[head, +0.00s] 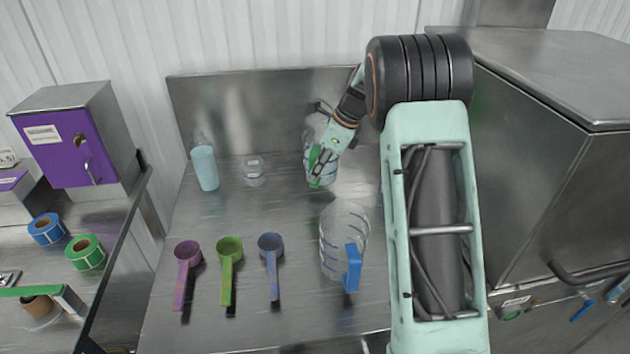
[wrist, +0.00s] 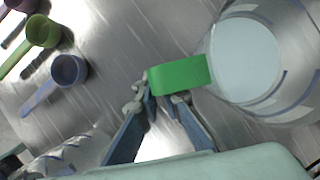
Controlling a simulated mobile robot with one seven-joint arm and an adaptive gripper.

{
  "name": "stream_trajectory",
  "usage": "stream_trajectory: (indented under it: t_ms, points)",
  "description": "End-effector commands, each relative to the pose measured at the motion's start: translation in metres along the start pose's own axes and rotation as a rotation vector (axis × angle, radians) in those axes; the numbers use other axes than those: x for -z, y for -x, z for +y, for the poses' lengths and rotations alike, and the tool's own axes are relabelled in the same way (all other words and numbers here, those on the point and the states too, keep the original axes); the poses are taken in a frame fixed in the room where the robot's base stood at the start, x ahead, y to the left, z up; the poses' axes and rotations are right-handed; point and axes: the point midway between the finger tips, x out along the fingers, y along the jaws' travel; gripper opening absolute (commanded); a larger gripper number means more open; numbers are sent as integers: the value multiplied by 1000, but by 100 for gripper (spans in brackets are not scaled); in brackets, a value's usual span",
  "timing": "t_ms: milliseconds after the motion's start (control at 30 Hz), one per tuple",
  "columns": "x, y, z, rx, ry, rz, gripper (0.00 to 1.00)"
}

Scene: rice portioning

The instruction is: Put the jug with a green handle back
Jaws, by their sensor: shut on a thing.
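The jug with a green handle (head: 311,135) is clear with blue markings and is near the back of the steel table, partly hidden by my gripper. In the wrist view the jug (wrist: 290,104) shows from above at the right, with a pale round area inside. Its green handle (wrist: 181,75) lies between my fingertips. My gripper (head: 325,160) is shut on the green handle, which also shows at the gripper in the wrist view (wrist: 163,92). I cannot tell whether the jug touches the table.
A clear jug with a blue handle (head: 343,235) stands nearer the front. Purple (head: 187,252), green (head: 229,247) and blue (head: 271,245) scoops lie to its left. A light-blue bottle (head: 204,165) and a small clear container (head: 254,172) stand at the back left. A steel cabinet (head: 550,150) is at right.

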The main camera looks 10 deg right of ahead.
Motion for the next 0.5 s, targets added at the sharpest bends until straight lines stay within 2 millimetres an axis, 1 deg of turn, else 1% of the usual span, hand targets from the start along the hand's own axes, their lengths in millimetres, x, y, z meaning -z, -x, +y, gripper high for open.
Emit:
stream_trajectory:
  t_ms: [67,233,300,500]
  points:
    - [-2,-5,-4,3,2,-2,0]
    - [9,-27,-2,1,1,-1,0]
    - [10,-31,-3,3,1,-1,0]
    - [10,-31,-3,4,2,-2,0]
